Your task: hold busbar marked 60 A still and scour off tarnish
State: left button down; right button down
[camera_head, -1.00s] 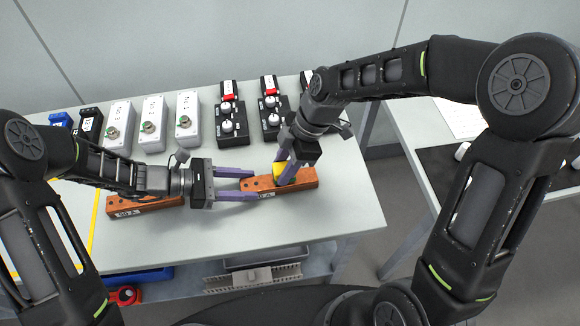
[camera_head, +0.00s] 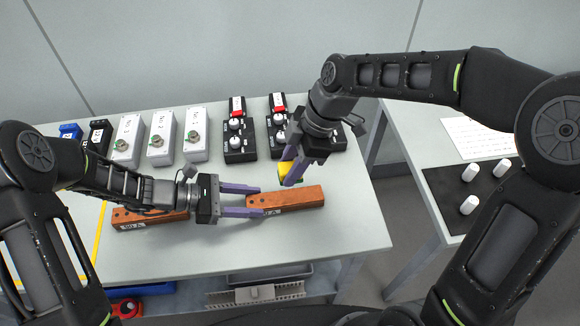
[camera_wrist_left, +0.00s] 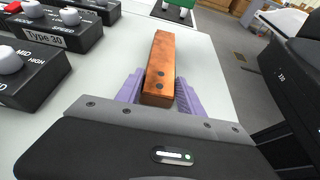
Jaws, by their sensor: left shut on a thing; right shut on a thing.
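A copper-brown busbar (camera_head: 296,197) lies on the grey table, its label partly hidden by my left gripper. My left gripper (camera_head: 256,200) is shut on its left end; the left wrist view shows the purple fingers on both sides of the bar (camera_wrist_left: 163,62), near two dark holes. My right gripper (camera_head: 287,172) is shut on a yellow scouring pad (camera_head: 293,171), which is just above and behind the bar, apart from it. A second busbar (camera_head: 150,218) with a label reading about 50 A lies to the left, partly behind my left arm.
Several white boxes with green knobs (camera_head: 160,138) and black control boxes with white knobs (camera_head: 238,138) stand along the back. A side table at the right has a black mat (camera_head: 450,205) with white cylinders (camera_head: 468,205) and a paper sheet. The table's right front is clear.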

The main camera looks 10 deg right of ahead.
pick_arm(q)
jog(key=c, duration=0.7)
grip_release()
jog(key=shift+o, duration=0.2)
jog(key=v, duration=1.2)
